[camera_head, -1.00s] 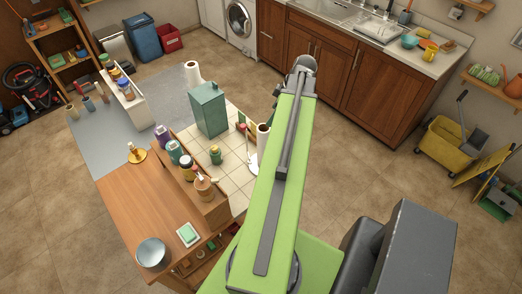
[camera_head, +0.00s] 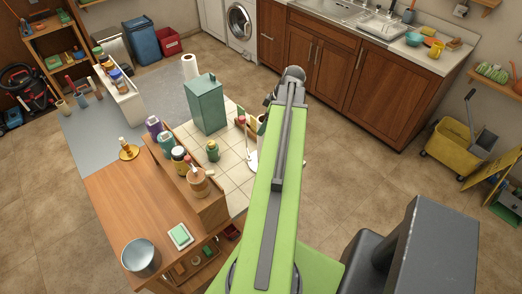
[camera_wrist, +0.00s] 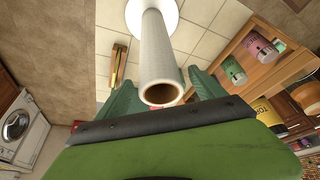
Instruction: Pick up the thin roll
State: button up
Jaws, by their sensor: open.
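A thin pale roll (camera_wrist: 157,50) with a brown hollow core stands on a white round base (camera_wrist: 170,12) in the wrist view. Its open end faces the camera. My gripper (camera_wrist: 163,92) is open, with green fingers on either side of the roll's near end; I cannot tell whether they touch it. In the head view, a roll (camera_head: 261,125) stands beside my arm, partly hidden by it, with a white base (camera_head: 252,161) below. Another white roll (camera_head: 190,67) stands farther back, behind the green box.
A green box (camera_head: 206,104) stands left of the near roll on the tiled top (camera_head: 232,180). Several bottles and jars (camera_head: 178,155) line a wooden shelf to the left. A metal bowl (camera_head: 141,257) is at the front left.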

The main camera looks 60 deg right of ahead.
jog(key=b+x, duration=0.4)
jog(key=x, duration=0.1)
jog(key=shift+s+b, duration=0.1)
jog(key=shift+b, duration=0.3)
jog(key=shift+c, duration=0.3)
grip_shut()
